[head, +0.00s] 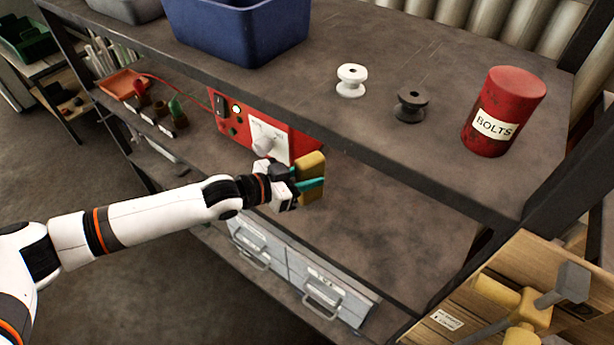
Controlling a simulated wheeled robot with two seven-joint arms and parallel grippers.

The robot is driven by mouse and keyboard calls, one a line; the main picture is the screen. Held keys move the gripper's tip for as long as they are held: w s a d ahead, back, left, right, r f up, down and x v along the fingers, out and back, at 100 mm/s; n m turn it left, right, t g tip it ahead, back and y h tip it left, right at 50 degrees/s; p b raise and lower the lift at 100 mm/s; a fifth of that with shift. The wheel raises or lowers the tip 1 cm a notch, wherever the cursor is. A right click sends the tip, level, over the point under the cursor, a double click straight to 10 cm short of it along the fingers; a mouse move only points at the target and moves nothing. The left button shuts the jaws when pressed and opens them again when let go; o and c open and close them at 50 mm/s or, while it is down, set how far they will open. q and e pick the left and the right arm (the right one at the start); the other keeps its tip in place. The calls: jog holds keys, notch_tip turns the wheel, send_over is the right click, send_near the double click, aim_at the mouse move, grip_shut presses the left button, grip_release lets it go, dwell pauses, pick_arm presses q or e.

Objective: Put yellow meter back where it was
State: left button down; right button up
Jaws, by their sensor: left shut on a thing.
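The yellow meter (311,164) is held in my left gripper (308,183). The gripper is shut on it, with its teal fingers across the meter. They are at the front of the middle shelf (390,235), just right of a red box (230,128) with a dial and a white panel. The gripper hides part of the meter, and I cannot tell whether the meter touches the shelf. My right gripper is not in view.
The upper shelf (430,60) overhangs, carrying a blue bin (235,35), white spool (351,80), dark spool (411,104) and red BOLTS can (503,110). Grey drawers (320,290) lie below. A wooden crate (480,262) holds mallets at right. The middle shelf is bare right of the meter.

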pick_arm(q)
jog(key=shift+f, duration=0.35)
jog(key=shift+f, duration=0.2)
jog(key=c, duration=1)
grip_release()
jog(key=shift+c, duration=0.2)
